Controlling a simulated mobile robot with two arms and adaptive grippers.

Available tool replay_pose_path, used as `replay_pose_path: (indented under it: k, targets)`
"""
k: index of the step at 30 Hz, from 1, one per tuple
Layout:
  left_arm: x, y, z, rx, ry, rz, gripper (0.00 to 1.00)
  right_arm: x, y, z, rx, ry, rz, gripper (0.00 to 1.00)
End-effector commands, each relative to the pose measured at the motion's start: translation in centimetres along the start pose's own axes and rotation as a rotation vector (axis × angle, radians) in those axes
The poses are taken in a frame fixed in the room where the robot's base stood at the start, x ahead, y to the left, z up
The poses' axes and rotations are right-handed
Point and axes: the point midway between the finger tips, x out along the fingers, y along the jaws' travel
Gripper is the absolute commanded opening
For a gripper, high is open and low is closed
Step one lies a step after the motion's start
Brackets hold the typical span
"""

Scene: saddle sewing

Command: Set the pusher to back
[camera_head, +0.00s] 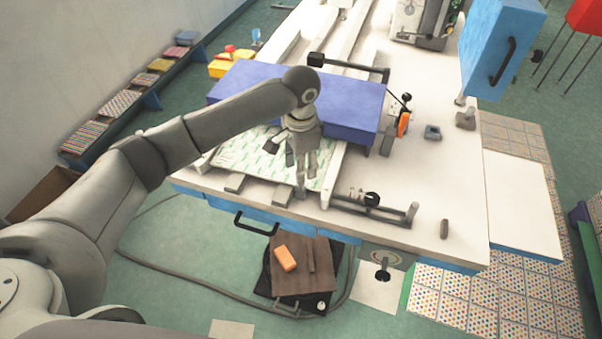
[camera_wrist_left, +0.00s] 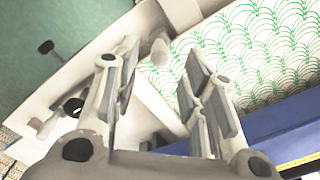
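My left gripper (camera_head: 302,170) points down over the front edge of the white table, by the right end of a green-patterned white sheet (camera_head: 240,153). In the left wrist view its two fingers (camera_wrist_left: 158,85) stand apart with nothing gripped between them. A small pale upright knob (camera_wrist_left: 158,52) shows beyond the gap between the fingers, at the corner of the patterned sheet (camera_wrist_left: 250,50). A short grey post (camera_head: 300,192) shows just below the gripper at the table's front. No part is clearly marked as the pusher; this post may be it. My right gripper is not in view.
A long blue box (camera_head: 345,100) spans the table behind the gripper. A rod with a black knob (camera_head: 372,199) lies along the front edge to the right. An orange-handled part (camera_head: 403,124) stands beside the blue box. The white tabletop (camera_head: 450,185) at right is mostly clear.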

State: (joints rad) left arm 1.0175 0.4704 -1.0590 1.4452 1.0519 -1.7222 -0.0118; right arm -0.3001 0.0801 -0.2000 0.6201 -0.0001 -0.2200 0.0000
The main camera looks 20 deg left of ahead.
Motion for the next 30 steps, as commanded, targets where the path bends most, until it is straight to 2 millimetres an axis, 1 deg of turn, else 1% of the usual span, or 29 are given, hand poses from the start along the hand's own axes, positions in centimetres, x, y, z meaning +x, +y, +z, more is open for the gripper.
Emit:
replay_pose_path:
  k: [1,3,9,13,20,27,29,30]
  targets:
    - [0.8,0.0,0.0,-0.001,-0.002,0.001,0.39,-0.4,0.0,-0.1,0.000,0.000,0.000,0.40]
    - [2.0,0.1,0.0,-0.001,-0.002,0.001,0.39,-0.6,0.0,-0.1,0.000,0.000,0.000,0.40]
    - [4.2,0.1,-0.1,0.001,0.000,0.000,0.39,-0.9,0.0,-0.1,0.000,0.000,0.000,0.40]
    - [4.7,0.0,-0.1,0.001,0.002,-0.002,0.39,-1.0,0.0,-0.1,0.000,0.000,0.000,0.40]
    - [4.8,0.0,-0.1,0.001,0.002,-0.002,0.39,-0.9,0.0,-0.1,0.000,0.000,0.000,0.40]
    - [4.8,0.0,-0.1,0.001,0.002,-0.001,0.08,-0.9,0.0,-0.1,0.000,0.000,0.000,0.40]
    - [4.8,0.0,-0.1,0.001,0.002,-0.002,0.00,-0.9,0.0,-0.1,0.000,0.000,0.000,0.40]
    - [4.8,0.0,-0.1,0.001,0.002,-0.002,0.00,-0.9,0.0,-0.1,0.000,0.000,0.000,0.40]
